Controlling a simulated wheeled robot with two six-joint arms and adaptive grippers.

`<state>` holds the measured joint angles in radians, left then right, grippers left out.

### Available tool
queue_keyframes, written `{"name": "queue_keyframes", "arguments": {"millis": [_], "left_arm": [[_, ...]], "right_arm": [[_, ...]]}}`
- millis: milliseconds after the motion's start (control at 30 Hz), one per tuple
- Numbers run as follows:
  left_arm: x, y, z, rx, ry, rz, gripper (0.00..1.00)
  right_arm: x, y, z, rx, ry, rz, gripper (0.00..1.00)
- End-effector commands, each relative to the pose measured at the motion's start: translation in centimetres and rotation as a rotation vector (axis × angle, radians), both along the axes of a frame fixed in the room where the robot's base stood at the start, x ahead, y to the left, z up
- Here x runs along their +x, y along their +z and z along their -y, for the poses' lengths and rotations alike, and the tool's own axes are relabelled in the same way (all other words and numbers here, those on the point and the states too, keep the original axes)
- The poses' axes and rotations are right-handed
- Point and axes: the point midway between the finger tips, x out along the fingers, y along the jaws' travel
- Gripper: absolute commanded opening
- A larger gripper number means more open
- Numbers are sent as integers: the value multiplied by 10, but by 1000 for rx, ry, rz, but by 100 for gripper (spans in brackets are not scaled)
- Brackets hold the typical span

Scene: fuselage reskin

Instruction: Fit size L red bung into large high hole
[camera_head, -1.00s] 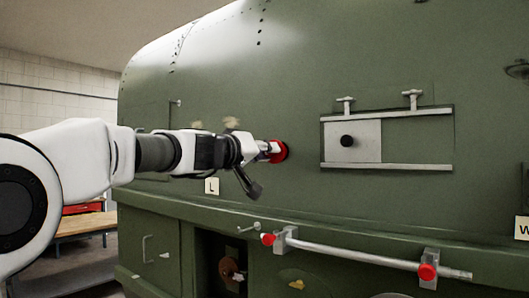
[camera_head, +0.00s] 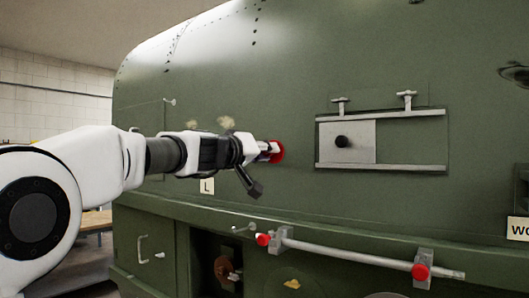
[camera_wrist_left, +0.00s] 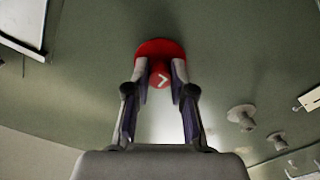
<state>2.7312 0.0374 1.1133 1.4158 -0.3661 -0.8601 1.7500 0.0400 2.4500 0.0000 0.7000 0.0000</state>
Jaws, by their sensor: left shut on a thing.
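The red bung (camera_head: 277,151) is at the green fuselage side (camera_head: 240,110), its wide red flange up close to the skin. It also shows in the left wrist view (camera_wrist_left: 160,75), with a pale mark on its stub. My left gripper (camera_head: 266,150) is shut on the bung's stub, one finger on each side in the left wrist view (camera_wrist_left: 160,84). The hole is not visible; the bung and gripper cover that spot. I cannot tell how far the bung is seated. A label "L" (camera_head: 207,187) is below the gripper. My right gripper is not in view.
Two tan patches (camera_head: 226,122) are above my wrist. The skin between bung and panel is clear.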

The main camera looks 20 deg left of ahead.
Motion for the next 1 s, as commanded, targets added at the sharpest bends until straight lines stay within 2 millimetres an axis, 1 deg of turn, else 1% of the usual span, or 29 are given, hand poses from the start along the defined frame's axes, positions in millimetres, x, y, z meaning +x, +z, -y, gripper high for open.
{"name": "queue_keyframes", "arguments": {"millis": [267, 300, 367, 700, 1000], "left_arm": [[5, 0, 2, 0, 0, 0, 0], [5, 0, 2, -1, 0, 0, 30], [5, 0, 2, -1, 0, 0, 51], [3, -1, 1, -1, 0, 0, 52], [-23, -3, -8, 0, 0, 1, 52]], "right_arm": [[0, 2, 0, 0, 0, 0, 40], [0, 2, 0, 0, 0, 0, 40], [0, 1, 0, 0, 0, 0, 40], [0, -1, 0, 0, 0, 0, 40], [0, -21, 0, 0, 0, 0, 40]]}}
